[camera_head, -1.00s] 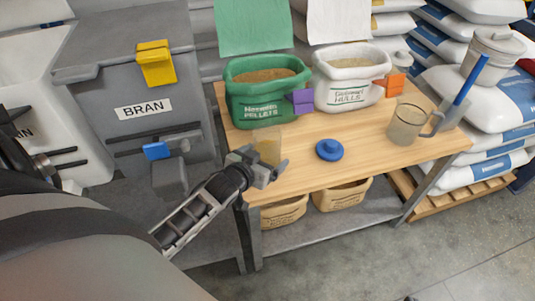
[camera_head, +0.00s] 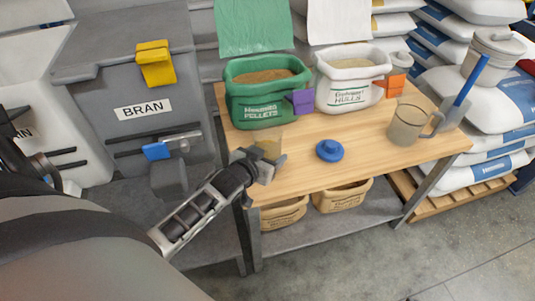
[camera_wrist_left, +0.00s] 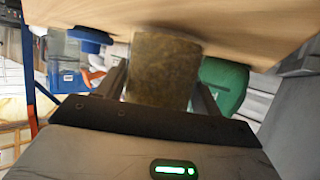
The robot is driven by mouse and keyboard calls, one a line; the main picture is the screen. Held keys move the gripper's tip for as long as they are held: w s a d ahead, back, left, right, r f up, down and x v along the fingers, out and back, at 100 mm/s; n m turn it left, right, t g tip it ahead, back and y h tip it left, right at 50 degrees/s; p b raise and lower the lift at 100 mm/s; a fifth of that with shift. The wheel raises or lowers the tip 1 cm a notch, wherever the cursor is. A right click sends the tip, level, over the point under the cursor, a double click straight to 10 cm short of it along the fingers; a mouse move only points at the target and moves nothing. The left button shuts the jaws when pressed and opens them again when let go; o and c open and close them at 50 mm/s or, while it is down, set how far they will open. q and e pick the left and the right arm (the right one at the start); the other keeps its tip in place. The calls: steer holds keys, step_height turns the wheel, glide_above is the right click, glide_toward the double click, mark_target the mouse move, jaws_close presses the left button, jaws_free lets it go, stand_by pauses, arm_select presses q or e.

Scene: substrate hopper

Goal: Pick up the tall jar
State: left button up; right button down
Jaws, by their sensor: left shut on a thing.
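The tall jar (camera_head: 270,144) is clear with brown contents and stands at the front left edge of the wooden table. My left gripper (camera_head: 264,162) reaches it from the front and hides its lower part. In the left wrist view the jar (camera_wrist_left: 165,68) fills the space between the two fingers of my left gripper (camera_wrist_left: 162,92), which is shut on it. I cannot tell whether the jar's base is clear of the table. My right gripper is not in view.
A blue lid (camera_head: 330,151) lies right of the jar. Behind are a green pellets sack (camera_head: 262,100) and a white hulls sack (camera_head: 345,85). A clear jug (camera_head: 406,126) stands to the right. A grey bran bin (camera_head: 135,85) stands left of the table (camera_head: 300,179).

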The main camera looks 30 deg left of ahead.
mark_target(271, 144)
arm_select(q)
step_height(271, 144, up, 3)
steer(key=shift+f+p, duration=0.15)
steer(key=shift+p, duration=0.15)
steer(key=s+d+r, duration=0.1)
steer(key=r, duration=0.1)
steer(key=s+r+p, duration=0.1)
steer(key=r, duration=0.1)
steer(key=s+d+r, duration=0.1)
steer(key=shift+s+d+r+p, duration=0.3)
steer(key=shift+s+r+p, duration=0.05)
steer(key=shift+s+r, duration=0.05)
steer(key=s+d+r, duration=0.4)
steer(key=s+d, duration=0.1)
steer(key=s, duration=0.2)
steer(key=shift+s+d, duration=0.15)
steer(key=shift+s, duration=0.2)
steer(key=shift+r, duration=0.15)
